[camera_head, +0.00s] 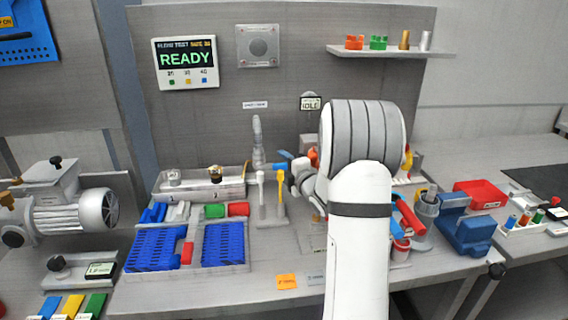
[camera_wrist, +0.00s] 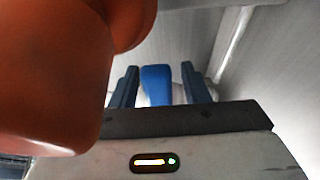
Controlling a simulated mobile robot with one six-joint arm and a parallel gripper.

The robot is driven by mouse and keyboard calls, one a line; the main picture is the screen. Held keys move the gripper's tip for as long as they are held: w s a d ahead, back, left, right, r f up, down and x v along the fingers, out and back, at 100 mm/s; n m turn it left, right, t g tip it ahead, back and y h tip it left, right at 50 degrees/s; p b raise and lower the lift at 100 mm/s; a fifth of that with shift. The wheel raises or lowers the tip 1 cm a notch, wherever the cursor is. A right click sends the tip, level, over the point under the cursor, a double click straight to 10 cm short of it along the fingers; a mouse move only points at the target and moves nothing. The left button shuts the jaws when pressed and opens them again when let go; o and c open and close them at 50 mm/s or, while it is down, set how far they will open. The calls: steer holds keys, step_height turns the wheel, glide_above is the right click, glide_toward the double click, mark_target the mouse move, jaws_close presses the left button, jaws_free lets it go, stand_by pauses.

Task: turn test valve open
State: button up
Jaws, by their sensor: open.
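A blue handle (camera_wrist: 157,86), which I take to be the test valve's lever, stands between the two dark fingers of my gripper (camera_wrist: 160,76) in the wrist view. The fingers are open, with a gap showing on each side of the handle. In the head view, a small blue piece (camera_head: 279,167) shows just left of my gripper (camera_head: 287,160), beside the valve station. My arm hides most of the valve body, so the handle's turn angle cannot be told.
A large orange rounded part (camera_wrist: 55,75) is very close at the wrist view's left. A screen reads READY (camera_head: 186,62); a small display reads IDLE (camera_head: 310,103). Blue racks (camera_head: 158,247) stand left, a blue vise-like block (camera_head: 466,230) right.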

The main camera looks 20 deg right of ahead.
steer(key=shift+c, duration=0.5)
jaws_close()
